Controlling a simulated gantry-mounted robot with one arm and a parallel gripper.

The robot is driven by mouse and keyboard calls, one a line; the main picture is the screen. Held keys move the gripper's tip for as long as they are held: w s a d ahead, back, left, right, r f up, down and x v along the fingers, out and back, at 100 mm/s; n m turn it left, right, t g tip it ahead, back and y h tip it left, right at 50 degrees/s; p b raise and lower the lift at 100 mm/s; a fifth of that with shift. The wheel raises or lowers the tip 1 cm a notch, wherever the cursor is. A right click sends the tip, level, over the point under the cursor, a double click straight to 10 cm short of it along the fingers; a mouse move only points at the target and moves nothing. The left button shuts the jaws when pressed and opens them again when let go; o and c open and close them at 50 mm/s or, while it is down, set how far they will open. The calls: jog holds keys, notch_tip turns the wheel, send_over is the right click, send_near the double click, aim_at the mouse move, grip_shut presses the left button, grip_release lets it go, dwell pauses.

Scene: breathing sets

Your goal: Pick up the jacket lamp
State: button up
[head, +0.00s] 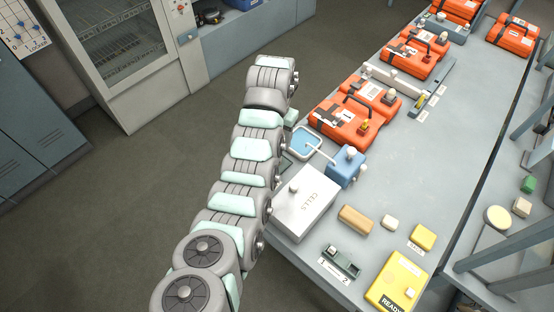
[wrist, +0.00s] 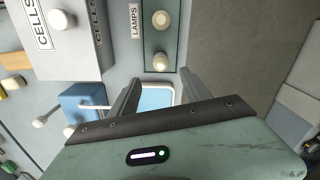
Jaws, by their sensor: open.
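In the wrist view two round cream lamps, one at the far end (wrist: 161,19) and one at the near end (wrist: 161,62), sit in a dark green tray (wrist: 150,40) beside a "LAMPS" label (wrist: 135,20). I cannot tell which is the jacket lamp. My gripper (wrist: 158,84) is open and empty, its two fingers apart just short of the near lamp. A blue-floored basin (wrist: 157,98) shows between the fingers. In the head view my arm hides the gripper and most of the lamp tray (head: 286,163).
A white "CELLS" box (head: 308,205) and a blue box with a spout (head: 345,166) stand beside the tray. Several orange breathing sets (head: 340,122) line the bench (head: 440,150). A yellow "READY" block (head: 397,282) lies near the front. The floor shows right of the tray in the wrist view.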

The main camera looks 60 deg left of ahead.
notch_tip(320, 180, down, 6)
jog(key=shift+r, duration=0.25)
jog(key=shift+s+f, duration=0.15)
jog(key=shift+f, duration=2.15)
jog(key=shift+c, duration=0.4)
grip_shut()
